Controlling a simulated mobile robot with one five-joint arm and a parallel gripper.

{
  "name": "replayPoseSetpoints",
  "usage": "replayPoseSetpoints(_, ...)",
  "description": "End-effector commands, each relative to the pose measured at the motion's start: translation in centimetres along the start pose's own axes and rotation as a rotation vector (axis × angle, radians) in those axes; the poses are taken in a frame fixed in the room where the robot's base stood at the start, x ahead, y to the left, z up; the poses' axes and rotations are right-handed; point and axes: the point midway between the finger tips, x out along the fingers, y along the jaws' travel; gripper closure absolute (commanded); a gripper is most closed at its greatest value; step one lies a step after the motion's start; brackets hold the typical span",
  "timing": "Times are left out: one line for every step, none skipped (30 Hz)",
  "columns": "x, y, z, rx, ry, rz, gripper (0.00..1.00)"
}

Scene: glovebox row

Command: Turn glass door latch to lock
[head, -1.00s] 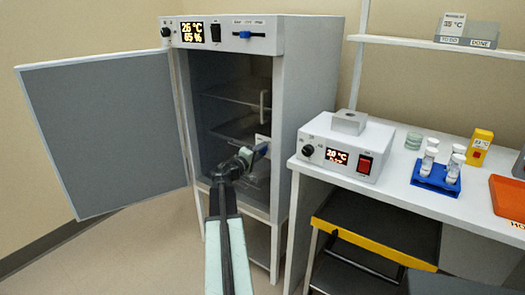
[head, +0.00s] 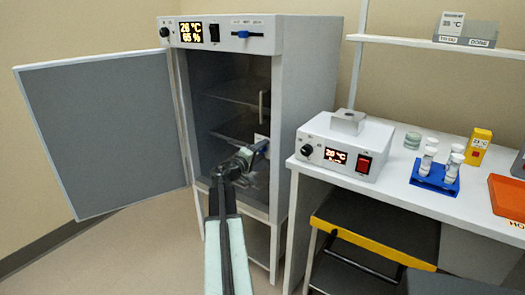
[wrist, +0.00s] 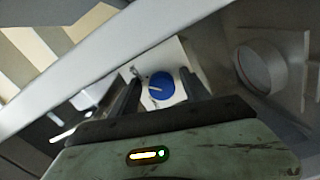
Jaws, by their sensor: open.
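The cabinet (head: 312,120) stands with its grey outer door (head: 105,135) swung open to the left. Behind it is the inner glass door (head: 215,100), which looks shut, with a pale vertical handle (head: 263,105). The latch is a blue round knob (wrist: 160,89) with a pale line across it, on a white plate (wrist: 178,56) in the wrist view. My gripper (head: 254,150) is at the right edge of the glass door. In the wrist view its open fingers (wrist: 160,96) lie on either side of the knob; whether they touch it I cannot tell. In the head view the fingers largely hide the knob.
A white bench (head: 400,205) stands to the right, close to the cabinet. It holds a heater box (head: 345,148), a blue tube rack (head: 434,180) and an orange tray (head: 507,197). A yellow-edged step stool (head: 375,240) is under it. Floor is free at the lower left.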

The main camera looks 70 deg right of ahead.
Motion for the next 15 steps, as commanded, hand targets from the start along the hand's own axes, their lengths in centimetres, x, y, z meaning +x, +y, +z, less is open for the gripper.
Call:
replayPoseSetpoints(0.0,0.0,0.0,0.0,0.001,0.0,0.45)
replayPoseSetpoints(0.0,0.0,-0.1,0.0,0.001,0.0,0.45)
replayPoseSetpoints(0.0,0.0,-0.1,0.0,0.001,0.0,0.45)
replayPoseSetpoints(-0.1,0.0,-0.1,0.0,0.002,0.0,0.45)
replayPoseSetpoints(-0.1,0.0,-0.1,0.0,0.002,0.0,0.45)
replayPoseSetpoints(-0.3,0.0,-0.1,0.0,0.002,0.0,0.45)
replayPoseSetpoints(-0.5,0.0,0.0,0.0,0.002,0.0,0.45)
replayPoseSetpoints(-0.8,0.0,0.0,0.0,0.002,0.0,0.45)
replayPoseSetpoints(-1.3,0.0,0.0,0.0,0.002,0.0,0.45)
replayPoseSetpoints(-1.8,0.0,0.1,0.0,0.002,0.0,0.45)
replayPoseSetpoints(-2.3,0.0,0.1,0.0,0.003,-0.001,0.45)
replayPoseSetpoints(-3.1,0.0,0.1,0.0,0.004,-0.001,0.45)
replayPoseSetpoints(-3.7,0.0,0.1,0.0,0.004,-0.001,0.45)
replayPoseSetpoints(-4.3,0.1,0.2,0.0,0.003,-0.001,0.45)
replayPoseSetpoints(-5.1,0.1,0.3,0.0,0.003,-0.001,0.45)
